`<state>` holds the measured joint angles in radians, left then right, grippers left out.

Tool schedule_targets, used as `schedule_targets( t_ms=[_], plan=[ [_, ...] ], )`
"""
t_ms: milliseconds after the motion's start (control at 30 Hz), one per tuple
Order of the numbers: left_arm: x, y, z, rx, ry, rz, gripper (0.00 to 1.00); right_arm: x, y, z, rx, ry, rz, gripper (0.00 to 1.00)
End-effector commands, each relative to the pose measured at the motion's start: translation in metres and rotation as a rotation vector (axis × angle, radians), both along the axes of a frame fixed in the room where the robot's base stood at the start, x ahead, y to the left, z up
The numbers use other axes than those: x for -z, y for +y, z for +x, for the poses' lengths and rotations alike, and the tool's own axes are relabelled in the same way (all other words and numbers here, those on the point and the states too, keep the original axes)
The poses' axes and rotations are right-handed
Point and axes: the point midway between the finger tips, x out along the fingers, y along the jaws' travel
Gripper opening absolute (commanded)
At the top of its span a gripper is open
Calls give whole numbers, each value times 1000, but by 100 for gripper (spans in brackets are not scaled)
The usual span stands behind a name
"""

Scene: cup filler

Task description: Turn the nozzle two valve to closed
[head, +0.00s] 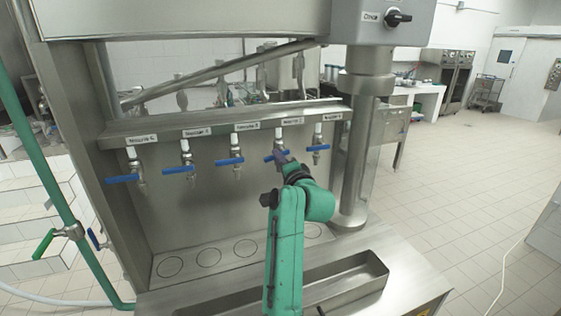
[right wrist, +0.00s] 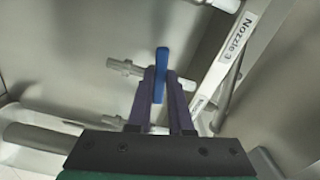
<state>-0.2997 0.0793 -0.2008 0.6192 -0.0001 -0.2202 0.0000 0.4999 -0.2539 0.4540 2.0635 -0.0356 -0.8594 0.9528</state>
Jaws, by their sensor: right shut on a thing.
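The nozzle two valve has a blue lever handle (head: 268,158) on a metal tap, fourth from the left in the row under the filler bar. The handle lies roughly crosswise in the head view, like its neighbours. My right gripper (head: 280,156) is at this handle, reaching up from below. In the right wrist view the blue handle (right wrist: 161,62) stands between the two purple fingers of my right gripper (right wrist: 162,75), which is shut on it. The fingers hide part of the handle. My left gripper is not in view.
Blue handles of neighbouring valves stand close by, one to the right (head: 319,147) and others to the left (head: 229,162). A steel column (head: 355,165) rises at the right. A steel tray (head: 345,283) lies below. The tiled floor at right is open.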

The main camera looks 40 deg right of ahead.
Motion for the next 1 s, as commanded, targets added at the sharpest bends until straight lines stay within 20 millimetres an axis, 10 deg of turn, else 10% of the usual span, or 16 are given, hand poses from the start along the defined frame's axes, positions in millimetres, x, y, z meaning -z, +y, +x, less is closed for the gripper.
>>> schedule_targets(
  t_ms=[733, 833, 1000],
  plan=[
    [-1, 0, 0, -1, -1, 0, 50, -10, 2, 1, -3, -50, 93, 0],
    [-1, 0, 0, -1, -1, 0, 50, -9, 1, 1, -3, -49, 93, 49],
    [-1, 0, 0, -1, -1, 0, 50, -7, 1, 0, -1, -44, 95, 49]
  ],
)
